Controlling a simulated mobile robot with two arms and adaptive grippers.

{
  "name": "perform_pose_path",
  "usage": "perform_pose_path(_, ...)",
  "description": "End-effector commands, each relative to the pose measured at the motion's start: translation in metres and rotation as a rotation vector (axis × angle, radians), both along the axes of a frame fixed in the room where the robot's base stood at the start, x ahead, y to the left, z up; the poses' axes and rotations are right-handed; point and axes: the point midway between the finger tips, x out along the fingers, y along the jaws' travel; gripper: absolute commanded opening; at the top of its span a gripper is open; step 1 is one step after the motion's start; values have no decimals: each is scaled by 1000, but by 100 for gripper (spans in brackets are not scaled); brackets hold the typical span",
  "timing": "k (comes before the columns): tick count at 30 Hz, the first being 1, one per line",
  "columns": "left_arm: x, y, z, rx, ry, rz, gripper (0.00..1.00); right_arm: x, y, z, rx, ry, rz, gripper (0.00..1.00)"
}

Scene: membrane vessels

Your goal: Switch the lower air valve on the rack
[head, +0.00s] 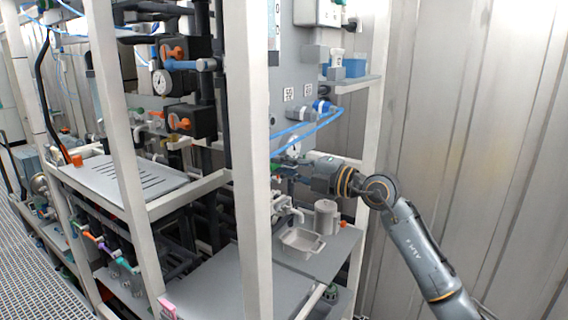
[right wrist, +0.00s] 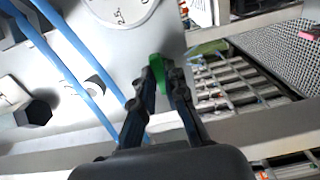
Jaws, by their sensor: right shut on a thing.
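My right gripper (head: 284,167) reaches in from the right between the white posts of the rack (head: 249,120). In the right wrist view its dark fingers (right wrist: 165,78) are shut on a green valve handle (right wrist: 157,66) in front of a grey panel. The handle's far part sticks out between the fingertips; the valve body behind it is hidden. In the head view the white post and the gripper hide most of the handle. My left gripper is not in view.
Two blue hoses (head: 305,130) cross the panel close to the gripper; they also pass left of the fingers in the right wrist view (right wrist: 75,60). A round gauge (right wrist: 122,8) sits above the handle. A white tray (head: 301,241) and a grey jar (head: 326,216) stand on the shelf below.

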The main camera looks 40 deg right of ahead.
Motion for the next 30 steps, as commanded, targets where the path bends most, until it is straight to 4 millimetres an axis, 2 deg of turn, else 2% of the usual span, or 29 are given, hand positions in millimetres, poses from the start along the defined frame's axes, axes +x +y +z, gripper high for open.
perform_pose_path(12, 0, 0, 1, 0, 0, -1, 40, 0, 0, 0, 10, 3, -1, 0)
perform_pose_path(13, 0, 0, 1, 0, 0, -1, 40, 0, 0, 0, 10, 3, -1, 16)
perform_pose_path(16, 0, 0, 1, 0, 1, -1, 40, 0, 0, 0, 9, 3, -1, 35)
perform_pose_path(26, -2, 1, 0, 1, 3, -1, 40, -1, -1, 0, 7, 3, -1, 35)
perform_pose_path(30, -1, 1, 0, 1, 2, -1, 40, -11, -6, -1, 8, 4, -2, 35)
